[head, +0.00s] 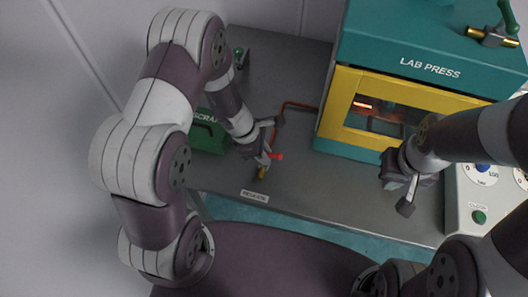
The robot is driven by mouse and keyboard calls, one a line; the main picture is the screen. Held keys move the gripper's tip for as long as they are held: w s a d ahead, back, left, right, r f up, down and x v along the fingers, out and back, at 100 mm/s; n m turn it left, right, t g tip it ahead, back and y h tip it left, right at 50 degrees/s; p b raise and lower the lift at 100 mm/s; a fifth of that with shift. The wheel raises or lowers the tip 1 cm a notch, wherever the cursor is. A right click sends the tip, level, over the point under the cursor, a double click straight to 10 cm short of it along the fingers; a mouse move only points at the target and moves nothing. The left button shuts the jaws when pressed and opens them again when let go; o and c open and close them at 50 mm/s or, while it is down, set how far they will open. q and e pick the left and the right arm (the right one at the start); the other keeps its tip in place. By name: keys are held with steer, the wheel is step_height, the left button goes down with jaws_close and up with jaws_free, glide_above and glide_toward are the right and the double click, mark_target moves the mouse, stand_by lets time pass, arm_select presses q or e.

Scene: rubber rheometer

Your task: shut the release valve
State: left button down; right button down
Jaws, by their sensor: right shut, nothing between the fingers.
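The release valve shows as a brass stub (262,173) and a red handle (277,156) on the grey bench, behind the "RELEASE" label (254,196). A copper pipe (298,105) runs from near it toward the press. My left gripper (266,160) is down at the valve, right beside the red handle, and covers much of the valve body. I cannot tell whether its fingers touch the handle or how far they are apart. My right gripper (405,207) is shut and empty, in front of the lab press.
The teal and yellow lab press (436,66) stands at the back right, its window glowing inside. A green scrap bin (207,136) sits left of my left gripper. A control panel (480,195) with dials and a green button is at right. The bench's front middle is clear.

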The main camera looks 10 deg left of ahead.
arm_select(q)
steer(key=shift+r+m+p, duration=0.2)
steer(key=shift+m+p, duration=0.2)
steer(key=shift+m, duration=0.2)
steer(key=shift+w+f+m+g, duration=0.1)
steer(key=shift+m+g, duration=0.3)
steer(key=shift+m, duration=0.1)
steer(key=c, duration=1.2)
jaws_free()
steer(key=shift+d, duration=0.1)
steer(key=shift+o, duration=0.2)
steer(key=shift+d, duration=0.1)
steer(key=v, duration=1.2)
steer(key=shift+a+r+p, duration=0.2)
steer(key=shift+r+p, duration=0.1)
